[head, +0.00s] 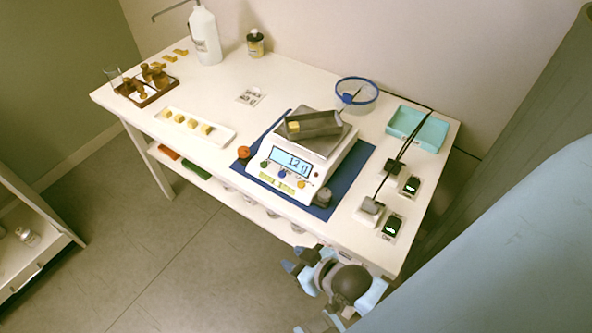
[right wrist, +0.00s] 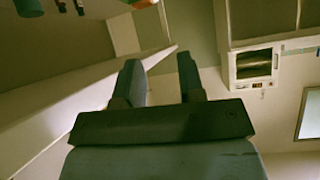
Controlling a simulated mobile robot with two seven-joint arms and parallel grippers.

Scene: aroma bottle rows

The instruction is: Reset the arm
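My right gripper (head: 294,262) is in front of the white table's near edge, at its right end and clear of the things on top. In the right wrist view its two fingers (right wrist: 160,68) stand apart with nothing between them. My left gripper is in neither view. On the table a white scale (head: 290,165) stands on a blue mat (head: 342,178). A grey tray (head: 318,124) with a yellow block rests tilted on the scale. The display seems to read about 12, but the digits are blurred.
The floor (head: 150,260) in front is clear.

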